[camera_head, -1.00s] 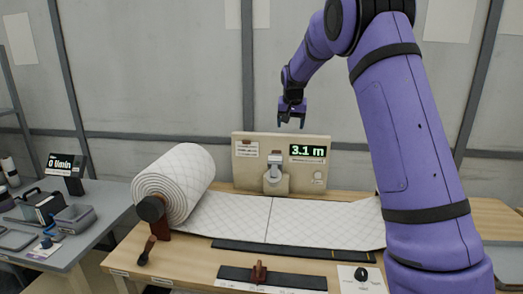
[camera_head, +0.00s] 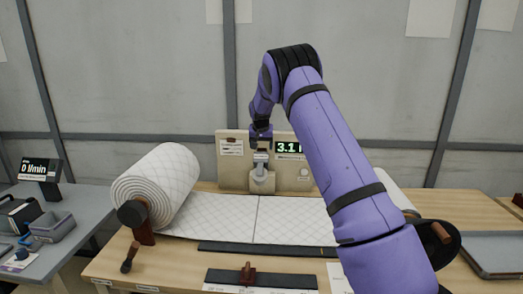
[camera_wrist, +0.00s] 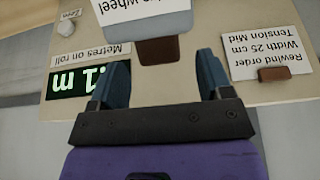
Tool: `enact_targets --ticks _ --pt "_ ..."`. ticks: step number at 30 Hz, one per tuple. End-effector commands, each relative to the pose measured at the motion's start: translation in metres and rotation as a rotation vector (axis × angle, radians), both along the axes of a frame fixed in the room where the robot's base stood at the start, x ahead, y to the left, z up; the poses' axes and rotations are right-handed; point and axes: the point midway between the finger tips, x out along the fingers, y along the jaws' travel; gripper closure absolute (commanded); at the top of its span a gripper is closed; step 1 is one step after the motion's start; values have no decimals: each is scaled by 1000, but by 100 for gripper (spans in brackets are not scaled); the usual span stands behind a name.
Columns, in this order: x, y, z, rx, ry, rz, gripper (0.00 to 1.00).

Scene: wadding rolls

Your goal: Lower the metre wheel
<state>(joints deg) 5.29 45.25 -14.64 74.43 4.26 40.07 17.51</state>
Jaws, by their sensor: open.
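The metre wheel (camera_head: 261,170) is a pale grey unit on the front of the beige panel (camera_head: 233,172), above the quilted wadding (camera_head: 215,214). My gripper (camera_head: 261,141) is just above the unit, in front of the panel's upper part. In the wrist view my gripper (camera_wrist: 163,72) is open and empty. A brown handle (camera_wrist: 158,50) on a grey mount shows between and beyond its blue fingertips, apart from them. A white label ending in "wheel" (camera_wrist: 145,8) is beside it. The contact between wheel and wadding is too small to judge.
The display (camera_head: 286,148) reads about 3.1 m and is partly hidden by my arm. A large wadding roll (camera_head: 160,185) stands at left. A knob (camera_wrist: 66,27) and rewind order card (camera_wrist: 262,55) flank the handle. A grey side table (camera_head: 70,215) is at far left.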

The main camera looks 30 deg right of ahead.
Motion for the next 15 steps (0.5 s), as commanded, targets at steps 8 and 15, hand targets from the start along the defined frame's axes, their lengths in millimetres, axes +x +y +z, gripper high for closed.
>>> enact_targets --ticks 8,15 --pt "8 -6 -23 -1 -1 0 28" --pt "9 -6 -25 -1 -1 0 28"
